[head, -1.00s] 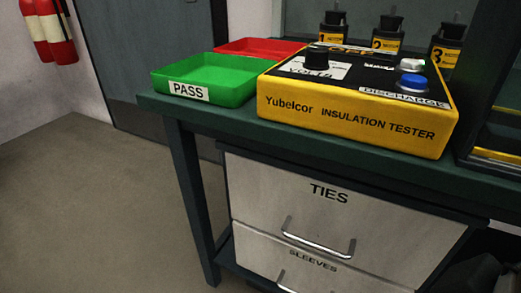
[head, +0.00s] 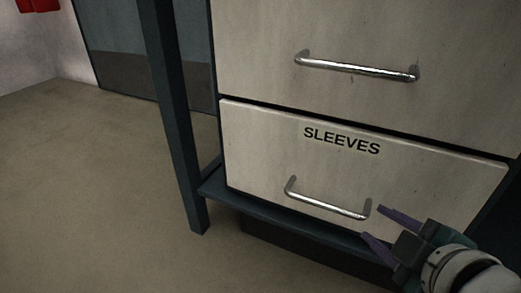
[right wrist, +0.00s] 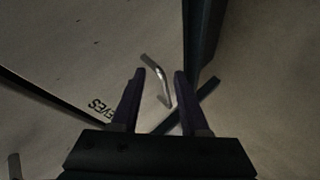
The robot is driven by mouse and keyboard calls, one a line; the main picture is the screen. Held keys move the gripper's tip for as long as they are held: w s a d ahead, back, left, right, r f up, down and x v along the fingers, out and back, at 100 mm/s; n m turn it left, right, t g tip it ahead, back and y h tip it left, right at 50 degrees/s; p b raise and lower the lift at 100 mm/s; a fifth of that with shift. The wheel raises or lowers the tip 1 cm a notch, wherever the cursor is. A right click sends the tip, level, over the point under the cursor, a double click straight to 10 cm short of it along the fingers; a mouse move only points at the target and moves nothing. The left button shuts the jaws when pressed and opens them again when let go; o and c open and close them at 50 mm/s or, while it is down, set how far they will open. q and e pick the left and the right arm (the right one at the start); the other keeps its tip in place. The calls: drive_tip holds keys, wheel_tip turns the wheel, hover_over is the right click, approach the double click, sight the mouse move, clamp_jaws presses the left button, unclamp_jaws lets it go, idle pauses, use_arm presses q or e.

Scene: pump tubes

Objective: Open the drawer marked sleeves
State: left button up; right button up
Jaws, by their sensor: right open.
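The drawer marked SLEEVES (head: 270,150) is the lower of two pale drawers in the head view, and it looks shut. Its metal bar handle (head: 325,204) runs across below the label. My right gripper (head: 371,222) is open at the right end of this handle, its two purple fingers apart and empty. In the right wrist view the handle (right wrist: 157,75) shows beyond and between the two fingertips (right wrist: 160,73). I cannot tell whether the fingers touch it. My left gripper is not in view.
The upper drawer (head: 260,50) with its own bar handle (head: 355,68) is above. A dark table leg (head: 172,110) stands at the left, and a dark shelf edge (head: 215,190) runs under the lower drawer. The floor (head: 90,190) at the left is clear.

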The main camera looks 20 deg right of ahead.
sight(330, 210)
drive_tip(key=n+t, duration=0.2)
drive_tip(key=n, duration=0.1)
drive_tip(key=shift+w+a+f, duration=0.1)
drive_tip(key=shift+a+f, duration=0.1)
drive_tip(key=shift+f, duration=0.15)
drive_tip(key=w+a+n+t+b, duration=0.1)
drive_tip(key=w, duration=0.1)
drive_tip(key=w+a+f+n+t+y+b, duration=0.1)
drive_tip(key=w+n+b, duration=0.1)
drive_tip(key=w, duration=0.1)
drive_tip(key=w+a+n+t+y+b, duration=0.1)
drive_tip(key=w, duration=0.1)
drive_tip(key=shift+w+f+n, duration=0.25)
drive_tip(key=shift+f+n, duration=0.05)
drive_tip(key=shift+n, duration=0.1)
drive_tip(key=shift+w+b, duration=0.3)
drive_tip(key=shift+w, duration=0.1)
drive_tip(key=shift+c, duration=0.2)
